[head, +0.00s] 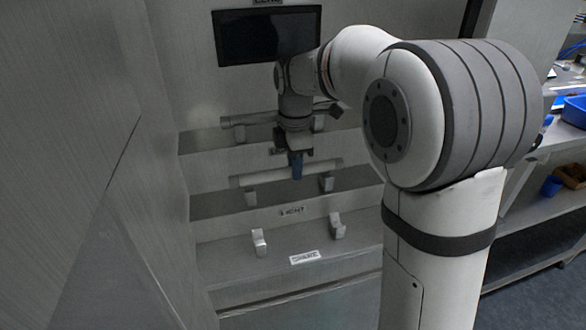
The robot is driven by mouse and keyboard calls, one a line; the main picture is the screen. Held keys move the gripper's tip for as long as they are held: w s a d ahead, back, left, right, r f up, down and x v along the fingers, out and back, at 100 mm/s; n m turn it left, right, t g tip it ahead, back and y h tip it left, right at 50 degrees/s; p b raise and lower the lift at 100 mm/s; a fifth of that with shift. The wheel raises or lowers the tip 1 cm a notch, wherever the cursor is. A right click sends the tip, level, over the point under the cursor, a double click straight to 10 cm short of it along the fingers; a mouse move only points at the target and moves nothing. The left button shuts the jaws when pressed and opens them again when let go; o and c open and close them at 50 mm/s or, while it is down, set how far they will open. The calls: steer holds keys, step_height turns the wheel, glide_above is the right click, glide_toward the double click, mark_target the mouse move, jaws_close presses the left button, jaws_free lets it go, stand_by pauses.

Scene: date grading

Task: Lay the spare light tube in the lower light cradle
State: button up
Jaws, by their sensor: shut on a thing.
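The tube is over the lower light cradle, whose left post (251,197) and right post (326,183) stand on the middle step, marked by a light label (292,211) below. The tube lies right at the tops of these posts; I cannot tell whether it touches them. The spare cradle, with its left post (259,243) and right post (337,226), is empty on the bottom step, above a spare label (305,257).
Another tube (252,118) lies on the top step behind my gripper, partly hidden. A dark screen (240,37) hangs on the back wall. A grey wall closes the left side. At the right, a bench (560,138) holds blue bins.

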steer(key=shift+f, duration=0.9)
steer(key=o, duration=1)
